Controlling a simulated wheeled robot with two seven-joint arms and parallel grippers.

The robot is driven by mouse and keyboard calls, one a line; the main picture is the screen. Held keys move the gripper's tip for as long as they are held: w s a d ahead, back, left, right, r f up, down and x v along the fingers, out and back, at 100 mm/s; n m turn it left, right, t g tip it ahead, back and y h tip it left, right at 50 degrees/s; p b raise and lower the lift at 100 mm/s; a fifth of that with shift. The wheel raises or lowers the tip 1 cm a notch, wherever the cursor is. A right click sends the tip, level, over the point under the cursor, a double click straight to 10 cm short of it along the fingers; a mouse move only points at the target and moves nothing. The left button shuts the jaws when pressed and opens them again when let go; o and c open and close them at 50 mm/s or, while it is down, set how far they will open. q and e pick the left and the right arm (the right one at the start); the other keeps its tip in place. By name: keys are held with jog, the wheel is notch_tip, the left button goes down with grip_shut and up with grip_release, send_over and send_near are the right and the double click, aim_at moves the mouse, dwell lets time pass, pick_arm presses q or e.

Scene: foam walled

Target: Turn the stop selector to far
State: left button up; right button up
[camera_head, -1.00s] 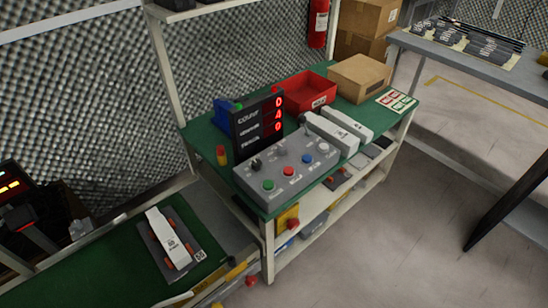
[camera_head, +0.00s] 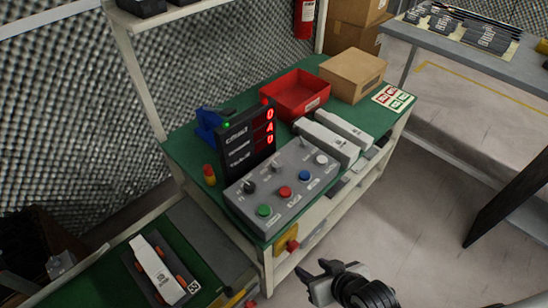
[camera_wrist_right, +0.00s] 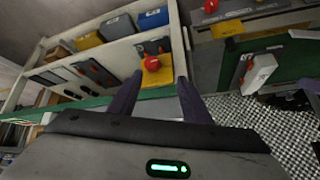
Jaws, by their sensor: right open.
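A grey control box (camera_head: 285,183) sits on the green-topped bench. It has a black knob (camera_head: 249,187), a second knob (camera_head: 276,167) and a small lever (camera_head: 304,143) along its back. Green, red, blue and white buttons line its front. The labels are too small to read, so I cannot tell which control is the stop selector. My right gripper (camera_head: 312,270) is open and empty, in front of the bench and apart from the box. Its open fingers also show in the right wrist view (camera_wrist_right: 156,97), facing the bench's shelves. My left gripper is not in view.
A display (camera_head: 249,140) with red digits stands behind the box. A red tray (camera_head: 296,95), a cardboard box (camera_head: 352,74) and white blocks (camera_head: 328,142) stand to the right.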

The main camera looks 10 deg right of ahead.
jog(key=w+a+r, duration=0.1)
jog(key=w+r, duration=0.1)
jog(key=w, duration=0.3)
jog(key=w+a+r+m+g, duration=0.1)
jog(key=w+r, duration=0.2)
jog(key=w, duration=0.3)
jog(key=w+a+r+g+h, duration=0.1)
jog(key=w+a+r, duration=0.1)
jog(key=w, duration=0.3)
jog(key=shift+w+a+r+m+p, duration=0.15)
jog(key=shift+r+m+p, duration=0.1)
jog(key=shift+m+p, duration=0.15)
jog(key=m+h, duration=0.2)
send_near(277, 164)
jog(key=r, duration=0.2)
pick_arm(q)
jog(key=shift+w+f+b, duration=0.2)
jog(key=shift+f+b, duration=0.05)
jog(key=shift+b, duration=0.65)
pick_arm(e)
jog(key=shift+g, duration=0.3)
jog(key=x, duration=1)
jog(key=shift+a, duration=0.15)
jog(key=c, duration=1)
